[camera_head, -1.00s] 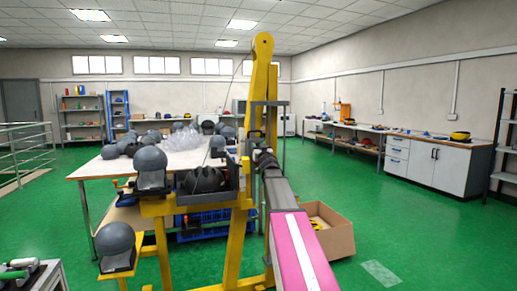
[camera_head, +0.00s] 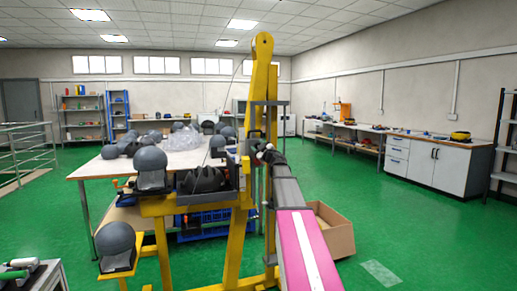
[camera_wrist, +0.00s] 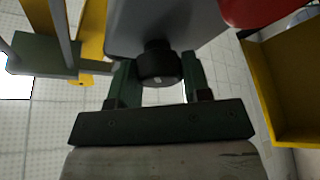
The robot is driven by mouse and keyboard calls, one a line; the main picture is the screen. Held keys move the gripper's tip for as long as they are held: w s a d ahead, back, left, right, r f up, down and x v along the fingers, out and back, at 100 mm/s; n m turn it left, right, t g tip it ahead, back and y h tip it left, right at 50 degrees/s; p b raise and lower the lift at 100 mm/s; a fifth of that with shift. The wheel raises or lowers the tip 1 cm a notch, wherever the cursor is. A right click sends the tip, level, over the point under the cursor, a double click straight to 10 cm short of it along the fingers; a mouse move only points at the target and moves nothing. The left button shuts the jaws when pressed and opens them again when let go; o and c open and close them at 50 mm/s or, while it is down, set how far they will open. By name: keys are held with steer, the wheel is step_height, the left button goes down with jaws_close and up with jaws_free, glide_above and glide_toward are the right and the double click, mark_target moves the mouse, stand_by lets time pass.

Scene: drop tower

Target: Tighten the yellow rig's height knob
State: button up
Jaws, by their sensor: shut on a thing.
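The yellow rig (camera_head: 262,85) stands upright ahead of me, with a grey carriage on its mast. In the wrist view, a round black knob (camera_wrist: 159,66) sticks out from a grey block (camera_wrist: 165,22). My gripper (camera_wrist: 160,78) has one dark green finger on each side of the knob and is shut on it. In the head view my gripper (camera_head: 260,146) is at the mast, at carriage height. The knob cannot be made out there.
A white-topped table (camera_head: 90,172) with several grey headforms stands behind the rig at left. An open cardboard box (camera_head: 340,238) lies on the floor at right. A red rounded thing (camera_wrist: 252,10) and a yellow part (camera_wrist: 268,85) show close by in the wrist view.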

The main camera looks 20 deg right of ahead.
steer(key=n+g, duration=0.1)
steer(key=n, duration=0.2)
steer(key=n+g+y, duration=0.1)
steer(key=n, duration=0.2)
steer(key=shift+n+y, duration=0.3)
steer(key=shift+n, duration=0.1)
steer(key=shift+n+g, duration=1)
steer(key=shift+n, duration=1.2)
steer(key=o, duration=0.9)
steer(key=shift+c, duration=0.2)
steer(key=shift+s, duration=0.1)
steer(key=v, duration=1)
steer(key=shift+s, duration=0.3)
